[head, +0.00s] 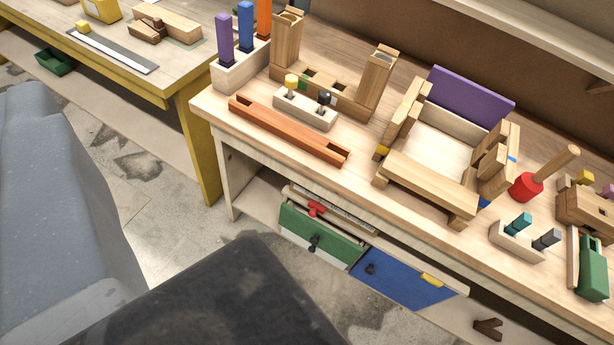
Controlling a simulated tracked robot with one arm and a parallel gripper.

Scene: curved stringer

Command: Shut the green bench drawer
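The green bench drawer (326,235) is under the wooden workbench, at the lower middle of the head view. It has a green front with a pale lower part and a dark knob (314,243). It stands out from the bench, and its open top shows a red item (316,208) and pale pieces inside. Its lower edge is close to a large dark shape in the foreground. My gripper's fingers do not show; only large grey and dark parts, seemingly mine, fill the lower left.
A blue drawer (405,283) with a yellow label is right of the green one. The workbench (365,175) carries an orange bar (288,130), wooden fixtures and several tools. A yellow-framed table (185,95) stands at left. Bare concrete floor (165,190) lies between.

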